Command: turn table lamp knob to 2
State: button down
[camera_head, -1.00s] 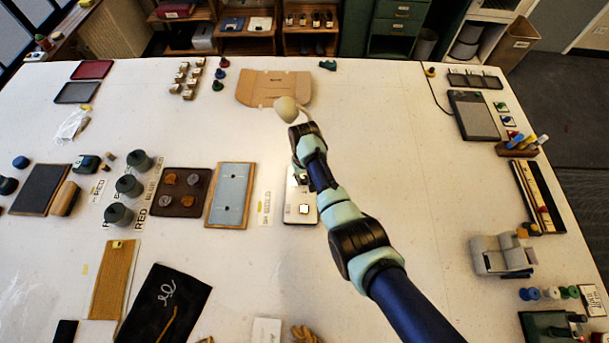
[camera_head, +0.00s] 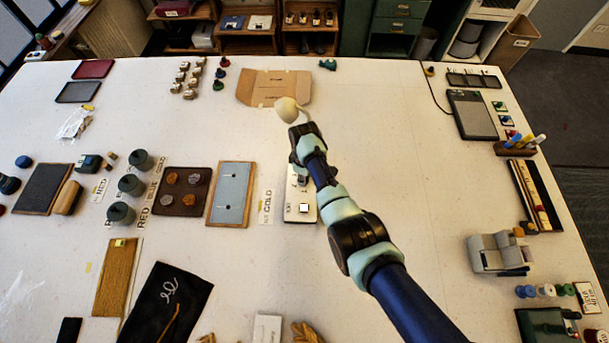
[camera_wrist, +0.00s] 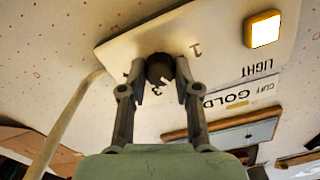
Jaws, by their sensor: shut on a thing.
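The table lamp has a pale base plate (camera_head: 291,217) and a cream head (camera_head: 287,103) on a curved stem. The base also shows in the wrist view (camera_wrist: 118,50), with a small dark round knob (camera_wrist: 159,64) bearing a white pointer mark. My gripper (camera_wrist: 160,70) is shut on the knob, one finger on each side. The printed 1 is up and right of the knob. The 3 is just below it, and another mark at its left is mostly hidden by a finger. A glowing square button (camera_wrist: 263,30) sits by the word LIGHT.
A blue-grey board (camera_head: 233,190) with a wooden frame lies left of the lamp, past a GOLD label (camera_head: 266,206). A brown tray (camera_head: 181,191) lies farther left. The lamp stem (camera_wrist: 65,122) rises close to my gripper.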

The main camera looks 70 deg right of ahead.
jog(key=shift+n, duration=0.5)
jog(key=c, duration=0.8)
grip_release()
notch_tip(320, 180, up, 12)
jog(key=shift+r, duration=0.1)
